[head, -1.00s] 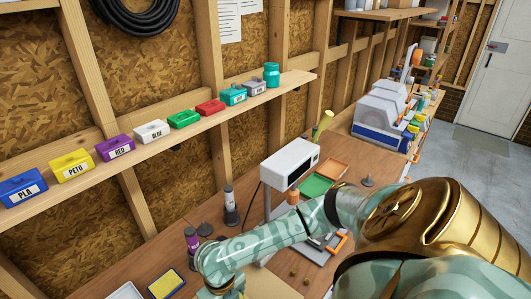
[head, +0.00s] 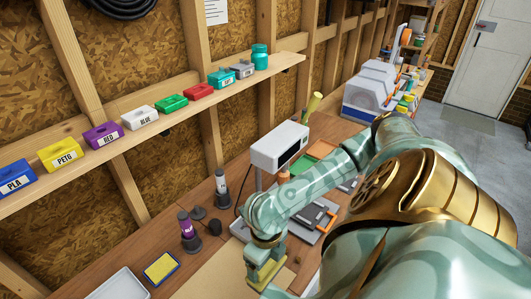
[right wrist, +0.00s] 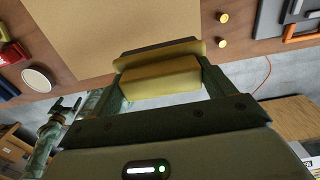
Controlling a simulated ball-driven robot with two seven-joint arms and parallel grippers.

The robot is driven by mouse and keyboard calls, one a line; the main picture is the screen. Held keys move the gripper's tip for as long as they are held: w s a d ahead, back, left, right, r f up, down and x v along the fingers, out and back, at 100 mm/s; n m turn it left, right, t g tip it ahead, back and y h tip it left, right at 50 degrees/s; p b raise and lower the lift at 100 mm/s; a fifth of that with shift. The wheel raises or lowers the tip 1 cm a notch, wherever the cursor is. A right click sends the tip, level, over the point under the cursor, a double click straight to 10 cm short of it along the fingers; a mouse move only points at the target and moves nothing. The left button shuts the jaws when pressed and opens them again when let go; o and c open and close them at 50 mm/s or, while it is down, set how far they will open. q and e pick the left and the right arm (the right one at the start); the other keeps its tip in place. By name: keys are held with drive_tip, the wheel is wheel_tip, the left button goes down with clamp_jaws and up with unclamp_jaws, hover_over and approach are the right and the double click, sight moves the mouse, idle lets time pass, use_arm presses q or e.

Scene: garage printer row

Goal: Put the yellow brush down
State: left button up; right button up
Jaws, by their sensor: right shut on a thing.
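My right gripper (head: 264,264) is shut on the yellow brush (head: 262,274) near the bottom of the head view. The right wrist view shows the brush (right wrist: 160,80) between both fingers, with a yellow block and a darker flat part along its far side. It is held over or near the edge of a tan mat (head: 215,281), which also shows in the right wrist view (right wrist: 95,30). I cannot tell whether the brush touches anything below.
On the bench are a yellow pad with a blue edge (head: 161,268), a white tray (head: 121,286), a purple-banded bottle (head: 187,228) and a white box-shaped device (head: 280,146). A shelf (head: 150,133) with coloured boxes runs along the wall. The mat's visible part is clear.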

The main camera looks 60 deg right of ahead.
drive_tip(key=w+d+f, duration=0.1)
drive_tip(key=f, duration=0.2)
drive_tip(key=w+d+f, duration=0.1)
drive_tip(key=f, duration=0.2)
drive_tip(key=d+f+b, duration=0.1)
drive_tip(key=f, duration=0.2)
drive_tip(key=shift+w+d, duration=0.35)
drive_tip(key=shift+w, duration=0.05)
drive_tip(key=o, duration=0.8)
wheel_tip(320, 180, up, 12)
drive_tip(key=shift+r+p, duration=0.1)
drive_tip(key=shift+p, duration=0.65)
drive_tip(key=shift+r, duration=0.1)
